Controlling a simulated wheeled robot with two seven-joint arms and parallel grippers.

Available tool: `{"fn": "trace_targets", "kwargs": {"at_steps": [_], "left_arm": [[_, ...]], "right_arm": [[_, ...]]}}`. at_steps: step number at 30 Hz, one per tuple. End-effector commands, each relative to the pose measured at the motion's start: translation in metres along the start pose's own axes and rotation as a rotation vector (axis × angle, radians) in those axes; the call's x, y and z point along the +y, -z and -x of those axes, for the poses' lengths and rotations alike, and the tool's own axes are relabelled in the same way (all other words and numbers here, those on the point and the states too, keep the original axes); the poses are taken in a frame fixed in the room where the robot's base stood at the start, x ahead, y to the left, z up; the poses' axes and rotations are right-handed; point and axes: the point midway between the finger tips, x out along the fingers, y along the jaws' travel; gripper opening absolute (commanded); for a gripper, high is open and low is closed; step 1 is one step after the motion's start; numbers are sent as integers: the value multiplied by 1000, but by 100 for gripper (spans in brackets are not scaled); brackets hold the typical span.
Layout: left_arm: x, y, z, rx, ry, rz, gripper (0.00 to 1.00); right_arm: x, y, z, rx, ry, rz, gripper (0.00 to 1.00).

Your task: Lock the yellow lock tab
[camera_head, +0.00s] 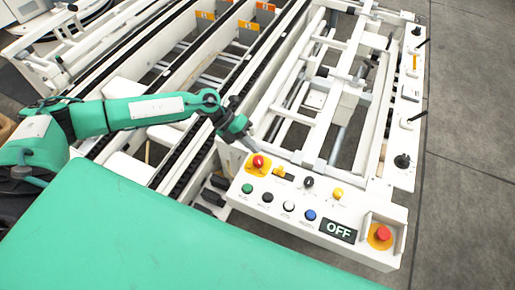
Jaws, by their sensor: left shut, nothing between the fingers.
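A small yellow tab (279,172) with a dark part beside it sits on the white control panel (265,215), just right of a red button (258,161) on a yellow base. I take it for the lock tab; its position is too small to tell. My left gripper (254,149) is shut and empty. It points down at the panel's upper left corner, close to the red button and a little up and left of the yellow tab. I cannot tell whether it touches anything. My right gripper is not in view.
The panel also has a green button (247,188), a black, a white and a blue button (310,215), a yellow one (337,194), a black knob (308,182), an OFF display (338,230) and a second red button (383,233). White machine rails (345,100) lie behind.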

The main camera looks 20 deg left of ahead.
Motion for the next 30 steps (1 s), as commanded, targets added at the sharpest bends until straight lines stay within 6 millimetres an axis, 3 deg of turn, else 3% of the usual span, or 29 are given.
{"fn": "trace_targets", "kwargs": {"at_steps": [6, 13, 30], "left_arm": [[-4, 0, -41, 3, 3, 0, 0], [-2, 0, -73, 0, 2, 1, 0], [-5, 0, -85, 0, 2, -1, 0]], "right_arm": [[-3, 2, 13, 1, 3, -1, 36], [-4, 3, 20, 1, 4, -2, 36], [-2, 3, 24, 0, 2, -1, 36]]}}
